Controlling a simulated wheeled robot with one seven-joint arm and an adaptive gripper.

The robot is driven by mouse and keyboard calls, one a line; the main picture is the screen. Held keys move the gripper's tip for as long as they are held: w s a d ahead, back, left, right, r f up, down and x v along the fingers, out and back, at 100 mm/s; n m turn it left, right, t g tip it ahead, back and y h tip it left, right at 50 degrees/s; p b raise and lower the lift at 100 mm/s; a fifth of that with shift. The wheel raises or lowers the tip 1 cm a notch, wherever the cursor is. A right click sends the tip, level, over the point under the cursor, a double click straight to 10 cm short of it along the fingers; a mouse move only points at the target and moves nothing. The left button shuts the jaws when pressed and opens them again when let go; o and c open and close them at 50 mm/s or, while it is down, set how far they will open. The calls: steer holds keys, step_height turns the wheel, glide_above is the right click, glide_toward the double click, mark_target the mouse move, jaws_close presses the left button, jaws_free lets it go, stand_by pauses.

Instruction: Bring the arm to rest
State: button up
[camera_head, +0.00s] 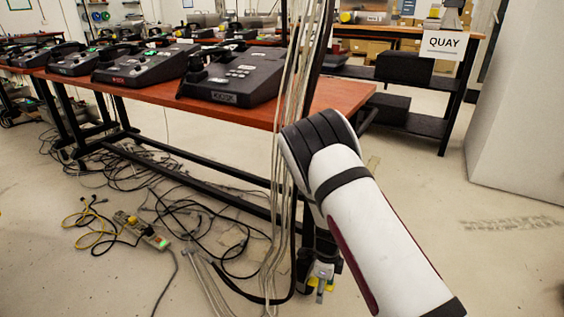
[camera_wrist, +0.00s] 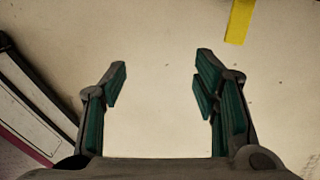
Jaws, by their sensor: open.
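My gripper (camera_wrist: 160,88) is open in the wrist view, with its two green-padded fingers well apart. Nothing is between them, and the pale floor (camera_wrist: 160,35) shows behind. In the head view my white arm comes from the lower right and bends down in front of the table.
A red-topped table (camera_head: 330,97) bears a row of dark phones (camera_head: 236,78). Hanging cables (camera_head: 290,110) run down right beside my arm. Tangled cables and a power strip (camera_head: 141,231) lie on the floor. A QUAY sign (camera_head: 443,44) marks a rear bench. Floor at right is clear.

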step_height(320, 180, up, 19)
steer(key=s+a+n+y, duration=0.2)
steer(key=a+n, duration=0.1)
steer(key=n, duration=0.2)
steer(key=s+d+r+n+y, duration=0.1)
steer(key=s+r+n, duration=0.4)
steer(key=r, duration=0.4)
steer(key=s+d+r+n, duration=0.1)
steer(key=s+r+n, duration=0.2)
steer(key=s+r, duration=0.5)
steer(key=s+d+r+n+h, duration=0.1)
steer(key=s+d+r+n, duration=0.2)
steer(key=s, duration=0.5)
steer(key=s+d+r+n+t+h, duration=0.1)
steer(key=s+d+r+n, duration=0.15)
steer(key=s, duration=0.45)
steer(key=s+d+r+n+h, duration=0.1)
steer(key=s+d+r+n, duration=0.2)
steer(key=s, duration=0.5)
step_height(320, 180, up, 39)
steer(key=n+t+p, duration=0.1)
steer(key=t+p, duration=0.3)
steer(key=p, duration=3.4)
steer(key=shift+w+a+p, duration=0.2)
steer(key=shift+a+p, duration=0.1)
steer(key=shift+p, duration=0.05)
steer(key=shift+d+r, duration=0.1)
